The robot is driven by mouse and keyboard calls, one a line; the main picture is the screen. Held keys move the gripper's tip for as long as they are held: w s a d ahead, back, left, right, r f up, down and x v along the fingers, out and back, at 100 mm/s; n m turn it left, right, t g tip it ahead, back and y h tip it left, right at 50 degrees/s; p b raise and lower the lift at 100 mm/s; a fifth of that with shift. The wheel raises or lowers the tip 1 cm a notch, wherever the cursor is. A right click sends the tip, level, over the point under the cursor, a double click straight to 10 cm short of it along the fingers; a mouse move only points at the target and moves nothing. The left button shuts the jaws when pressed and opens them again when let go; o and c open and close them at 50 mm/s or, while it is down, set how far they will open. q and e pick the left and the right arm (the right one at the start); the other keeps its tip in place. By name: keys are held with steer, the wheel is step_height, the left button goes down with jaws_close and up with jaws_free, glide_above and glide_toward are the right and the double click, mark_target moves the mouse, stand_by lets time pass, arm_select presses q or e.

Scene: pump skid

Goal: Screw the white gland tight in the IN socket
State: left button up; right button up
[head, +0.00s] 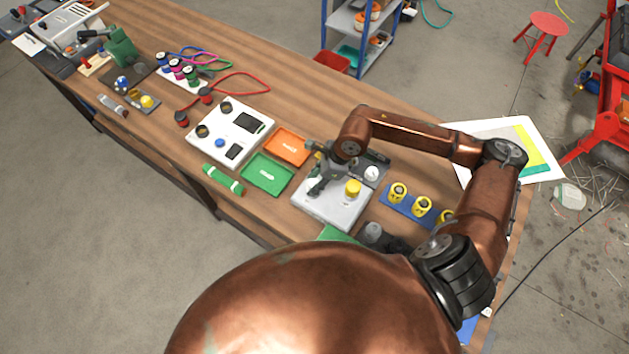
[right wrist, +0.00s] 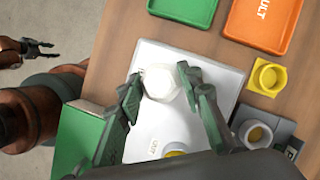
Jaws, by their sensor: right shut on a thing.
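The white gland (right wrist: 161,82) is a pale, nut-like piece between the fingers of my right gripper (right wrist: 158,84), which is shut on it. It stands at one end of the white box (right wrist: 185,125); in the head view the box (head: 325,212) lies under my right gripper (head: 318,188). The IN marking and the thread are hidden, so I cannot tell how deep the gland sits. A yellow gland (head: 352,188) stands at the box's other end, beside the OUT lettering in the right wrist view. My left gripper (right wrist: 50,50) is off to the left, apart and open.
A green tray (head: 267,174) and an orange tray (head: 287,147) lie beside the box. A grey holder (right wrist: 279,124) with a white-rimmed piece and a yellow holder (right wrist: 281,69) stand close by. A blue strip (head: 400,205) carries several yellow pieces. Bare wood is narrow around the box.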

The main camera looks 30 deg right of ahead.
steer(key=m, duration=0.3)
steer(key=m+t+h+p, duration=0.1)
steer(key=m, duration=0.1)
steer(key=shift+m+t, duration=0.3)
steer(key=shift+m, duration=0.1)
steer(key=m+h, duration=0.1)
steer(key=m, duration=0.2)
steer(key=shift+t+h, duration=0.3)
steer(key=o, duration=1.2)
steer(key=v, duration=1.2)
steer(key=shift+d, duration=0.1)
